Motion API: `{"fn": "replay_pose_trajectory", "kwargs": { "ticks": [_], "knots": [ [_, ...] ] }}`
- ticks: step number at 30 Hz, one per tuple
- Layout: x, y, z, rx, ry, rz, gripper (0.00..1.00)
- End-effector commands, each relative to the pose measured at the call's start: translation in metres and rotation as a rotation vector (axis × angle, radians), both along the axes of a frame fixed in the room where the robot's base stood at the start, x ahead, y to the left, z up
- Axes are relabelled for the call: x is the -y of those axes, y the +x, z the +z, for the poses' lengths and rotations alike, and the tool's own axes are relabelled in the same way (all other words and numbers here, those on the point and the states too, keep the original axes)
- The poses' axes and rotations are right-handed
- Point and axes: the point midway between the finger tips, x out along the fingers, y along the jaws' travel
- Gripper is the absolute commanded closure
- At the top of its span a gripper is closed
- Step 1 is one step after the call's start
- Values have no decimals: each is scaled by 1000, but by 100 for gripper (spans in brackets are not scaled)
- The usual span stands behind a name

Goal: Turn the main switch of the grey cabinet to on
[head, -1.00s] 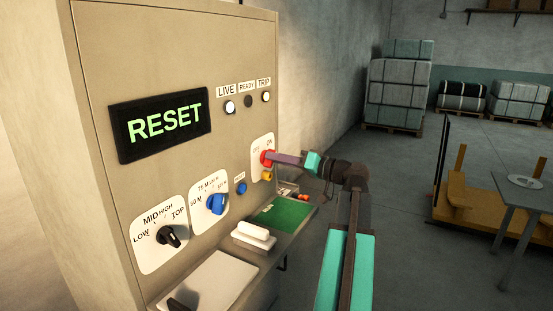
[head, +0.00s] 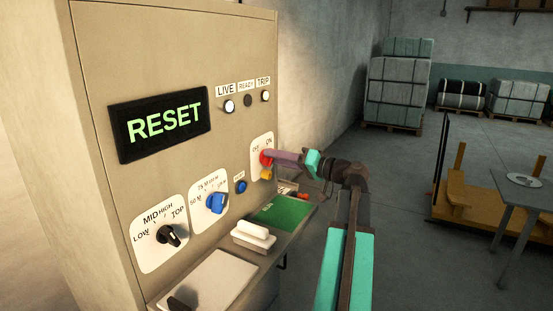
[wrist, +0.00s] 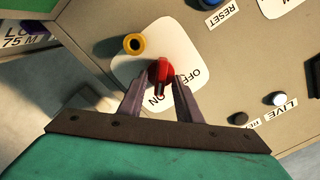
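The grey cabinet (head: 90,60) stands at the left of the head view. Its main switch (head: 266,157) is a red knob on a white plate marked OFF and ON. My gripper (head: 274,156) reaches it from the right. In the wrist view the red knob (wrist: 160,70) sits between my two fingers (wrist: 160,84), one close on each side; they look shut on it. The knob's handle lies toward the ON mark in that view. In the head view my fingers partly hide the knob.
A display (head: 165,122) reads RESET. A blue knob (head: 216,203), a black knob (head: 168,236) and a shelf (head: 240,270) with a white-handled block are close by.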

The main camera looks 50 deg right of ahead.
Motion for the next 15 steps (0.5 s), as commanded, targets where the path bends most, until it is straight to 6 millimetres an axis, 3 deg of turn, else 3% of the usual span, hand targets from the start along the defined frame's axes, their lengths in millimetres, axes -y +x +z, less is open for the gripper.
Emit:
{"fn": "replay_pose_trajectory", "kwargs": {
  "ticks": [8,15],
  "knots": [
    [0,-2,0,1,-1,-1,69],
    [5,-18,0,2,-2,-1,69]
  ]
}}
